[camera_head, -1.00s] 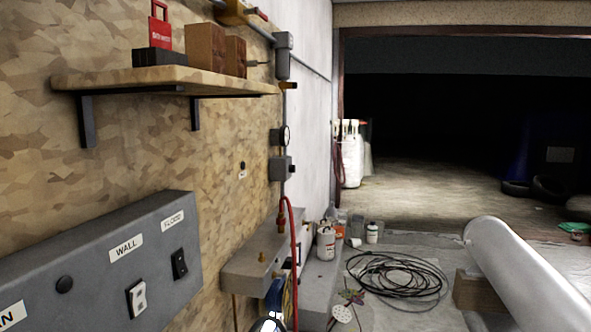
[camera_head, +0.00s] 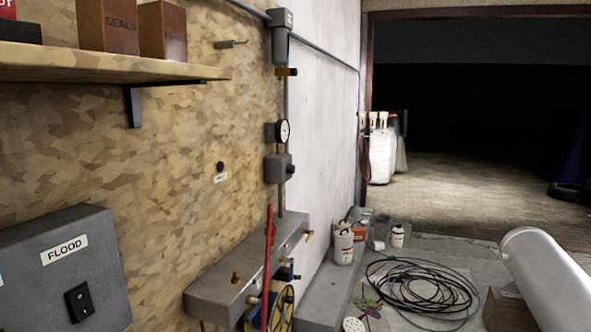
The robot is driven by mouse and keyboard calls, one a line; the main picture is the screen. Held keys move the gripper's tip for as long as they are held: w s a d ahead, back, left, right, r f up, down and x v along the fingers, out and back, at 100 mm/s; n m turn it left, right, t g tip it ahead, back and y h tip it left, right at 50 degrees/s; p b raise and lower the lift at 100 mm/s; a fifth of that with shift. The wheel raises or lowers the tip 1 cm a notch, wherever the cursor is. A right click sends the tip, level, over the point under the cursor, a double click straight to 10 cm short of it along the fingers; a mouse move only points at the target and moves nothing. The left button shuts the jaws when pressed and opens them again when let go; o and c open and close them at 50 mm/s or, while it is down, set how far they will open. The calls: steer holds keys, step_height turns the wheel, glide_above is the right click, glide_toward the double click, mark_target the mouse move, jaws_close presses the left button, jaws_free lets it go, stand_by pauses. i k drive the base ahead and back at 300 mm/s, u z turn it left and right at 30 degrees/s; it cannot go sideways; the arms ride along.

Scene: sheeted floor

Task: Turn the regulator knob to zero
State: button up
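On the pipe along the wall corner, a round dial gauge (camera_head: 283,131) with a white face sits above a grey box (camera_head: 276,166). A small dark knob (camera_head: 291,169) sticks out of the right side of this box; it looks like the regulator knob, but its setting is too small to read. A small black round knob (camera_head: 220,166) with a white label (camera_head: 221,178) is on the board wall to the left; the label is not legible. My gripper is not in view.
A grey switch box (camera_head: 60,265) marked FLOOD is near at left, under a wooden shelf (camera_head: 100,65).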

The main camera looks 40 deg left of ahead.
mark_target(291, 169)
steer(key=i, duration=0.25)
steer(key=u, duration=4.45)
steer(key=i, duration=0.1)
steer(key=z, duration=2.7)
steer(key=i, duration=0.6)
steer(key=u, duration=0.1)
steer(key=k, duration=0.35)
